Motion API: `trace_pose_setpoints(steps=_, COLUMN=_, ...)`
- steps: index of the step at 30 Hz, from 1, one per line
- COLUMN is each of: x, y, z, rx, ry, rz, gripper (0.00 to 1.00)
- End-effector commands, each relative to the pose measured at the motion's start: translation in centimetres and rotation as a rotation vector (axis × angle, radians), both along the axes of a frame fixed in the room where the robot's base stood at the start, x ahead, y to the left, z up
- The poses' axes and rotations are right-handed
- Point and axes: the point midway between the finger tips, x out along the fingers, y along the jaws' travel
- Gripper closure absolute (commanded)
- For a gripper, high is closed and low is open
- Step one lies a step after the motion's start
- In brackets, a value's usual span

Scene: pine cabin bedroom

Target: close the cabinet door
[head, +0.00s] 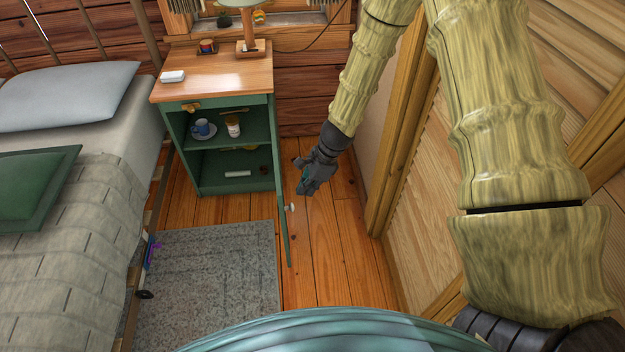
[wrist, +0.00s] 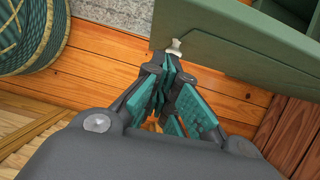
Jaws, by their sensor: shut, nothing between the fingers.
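The green cabinet (head: 181,150) has a wooden top and stands beside the bed. Its door (head: 281,222) is wide open, hinged on the right and swung out towards me, almost edge-on in the head view. The door also fills the upper right of the wrist view (wrist: 235,45). A pale knob (head: 291,207) sits on the door's outer face, and it shows in the wrist view (wrist: 175,46). My gripper (head: 304,188) is shut and empty on the outer, right side of the door. Its fingertips (wrist: 167,72) are close to the knob; I cannot tell if they touch.
Inside the cabinet are a blue mug (head: 203,128) on a saucer and a small jar (head: 233,127). A lamp (head: 249,35) and a white box (head: 172,77) stand on top. The bed (head: 60,230) is left, a grey rug (head: 205,285) in front, and a wooden wall close on the right.

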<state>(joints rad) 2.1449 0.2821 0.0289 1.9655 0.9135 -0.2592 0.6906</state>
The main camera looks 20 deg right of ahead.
Motion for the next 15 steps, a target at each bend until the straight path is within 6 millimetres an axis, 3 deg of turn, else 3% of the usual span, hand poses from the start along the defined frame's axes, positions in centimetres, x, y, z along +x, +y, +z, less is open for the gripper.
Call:
trace_pose_setpoints(steps=6, x=0.8, y=2.7, z=0.3, rx=-0.001, ry=-0.004, rz=0.004, gripper=1.00)
trace_pose_setpoints(steps=15, x=1.0, y=3.5, z=0.3, rx=-0.001, ry=-0.004, rz=0.002, gripper=1.00)
